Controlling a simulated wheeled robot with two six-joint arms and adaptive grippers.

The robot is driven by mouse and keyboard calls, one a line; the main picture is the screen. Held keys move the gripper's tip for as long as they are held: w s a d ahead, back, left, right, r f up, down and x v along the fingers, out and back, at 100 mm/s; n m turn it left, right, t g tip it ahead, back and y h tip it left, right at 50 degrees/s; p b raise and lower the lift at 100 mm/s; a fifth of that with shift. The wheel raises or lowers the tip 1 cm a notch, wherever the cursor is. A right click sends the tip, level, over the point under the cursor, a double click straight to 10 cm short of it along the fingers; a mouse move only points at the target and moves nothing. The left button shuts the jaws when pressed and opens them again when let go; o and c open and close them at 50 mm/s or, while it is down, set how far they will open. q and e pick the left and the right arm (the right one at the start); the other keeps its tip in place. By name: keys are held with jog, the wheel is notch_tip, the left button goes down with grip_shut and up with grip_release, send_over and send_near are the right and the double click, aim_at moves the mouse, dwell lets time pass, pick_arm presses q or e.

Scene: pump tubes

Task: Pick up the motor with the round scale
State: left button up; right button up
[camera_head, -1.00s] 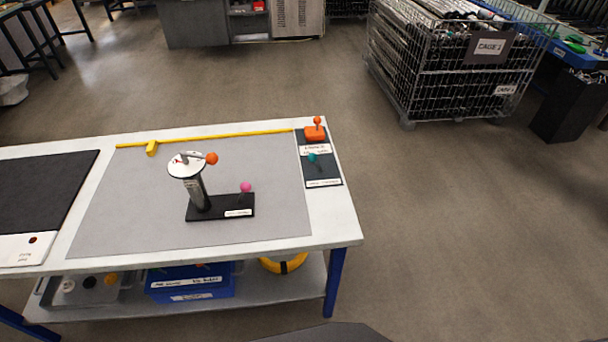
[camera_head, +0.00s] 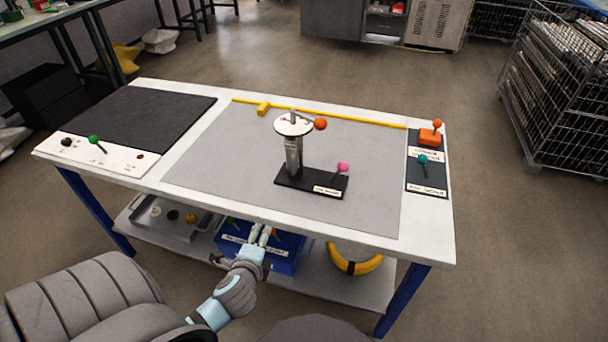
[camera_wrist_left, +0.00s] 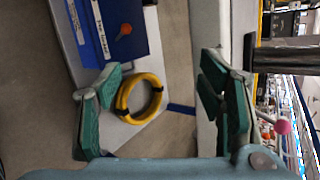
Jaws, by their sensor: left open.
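A device with a round white disc (camera_head: 294,124) on a grey column and a black base (camera_head: 300,181) stands upright on the grey mat. It has an orange ball at the disc and a pink ball on the base. I cannot tell whether it is the motor with the round scale. My left gripper (camera_head: 259,240) is in front of the table's near edge, lower than the top and apart from the device. In the left wrist view its green-padded fingers (camera_wrist_left: 160,105) are spread and empty. The pink ball (camera_wrist_left: 283,126) shows there at right. My right gripper is not in view.
The table (camera_head: 430,228) has a black mat (camera_head: 140,120) at left and control panels at both ends. A yellow bar (camera_head: 340,117) lies along the back.

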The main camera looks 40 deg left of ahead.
pick_arm(q)
jog(key=shift+m+t+y, duration=0.4)
jog(key=shift+m+t, duration=0.3)
jog(key=r, duration=0.3)
jog(key=w+r+b, duration=0.1)
jog(key=r, duration=0.1)
jog(key=shift+a+r, duration=0.15)
jog(key=shift+r, duration=0.15)
jog(key=m+t+h, duration=0.1)
jog(key=m+t, duration=0.5)
jog(key=m, duration=1)
send_near(292, 154)
jog(key=shift+h, duration=0.3)
jog(key=x, duration=1.2)
jog(key=shift+w+a+b, duration=0.15)
jog(key=shift+a+b, duration=0.15)
jog(key=shift+a, duration=0.05)
jog(key=shift+r, duration=0.1)
grip_shut()
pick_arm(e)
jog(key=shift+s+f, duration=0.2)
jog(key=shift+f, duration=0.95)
